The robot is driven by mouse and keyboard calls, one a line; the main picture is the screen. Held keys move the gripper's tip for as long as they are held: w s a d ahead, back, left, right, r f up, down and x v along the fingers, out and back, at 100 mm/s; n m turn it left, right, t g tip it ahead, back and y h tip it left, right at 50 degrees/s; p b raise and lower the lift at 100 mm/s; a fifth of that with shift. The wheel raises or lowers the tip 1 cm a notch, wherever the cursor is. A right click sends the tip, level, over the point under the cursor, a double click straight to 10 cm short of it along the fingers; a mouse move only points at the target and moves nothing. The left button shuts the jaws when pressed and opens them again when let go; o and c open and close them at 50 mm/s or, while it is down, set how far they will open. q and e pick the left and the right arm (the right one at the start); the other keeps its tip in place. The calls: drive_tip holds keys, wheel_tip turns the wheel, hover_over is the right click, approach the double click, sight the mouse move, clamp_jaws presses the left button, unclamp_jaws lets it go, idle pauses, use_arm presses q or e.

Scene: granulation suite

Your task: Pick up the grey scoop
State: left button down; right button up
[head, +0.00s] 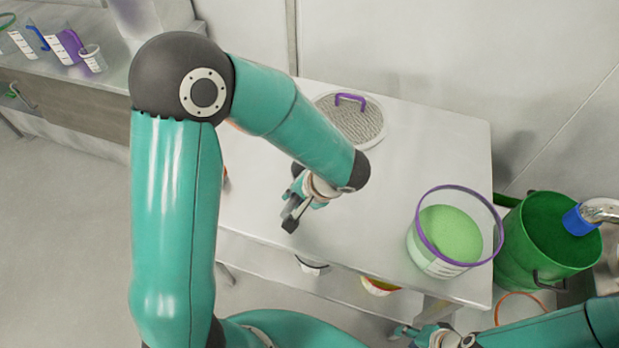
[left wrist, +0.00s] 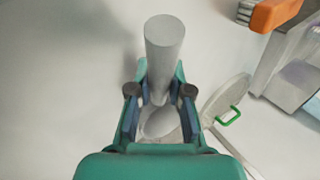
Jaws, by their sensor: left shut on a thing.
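The grey scoop (left wrist: 165,48) shows in the left wrist view, its pale cylindrical part rising between the fingers and a rounded part lower down. My left gripper (left wrist: 160,92) is shut on it, with a finger on each side. In the head view my left gripper (head: 293,212) is over the left part of the white table; I cannot make out the scoop there, as the arm and fingers hide most of that spot. My right gripper (head: 408,332) is at the bottom edge of the head view, partly cut off, and its opening is unclear.
On the table (head: 375,235) stand a purple-rimmed tub (head: 450,240) of green powder and a round mesh lid (head: 362,118) with a purple handle. A green bucket (head: 548,235) stands at the right. The wrist view shows an orange brush (left wrist: 275,13) and a green-handled lid (left wrist: 226,103).

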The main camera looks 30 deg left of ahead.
use_arm(q)
drive_tip(key=shift+r, duration=0.15)
wheel_tip(320, 180, up, 20)
drive_tip(key=shift+b, duration=0.3)
idle(0.4)
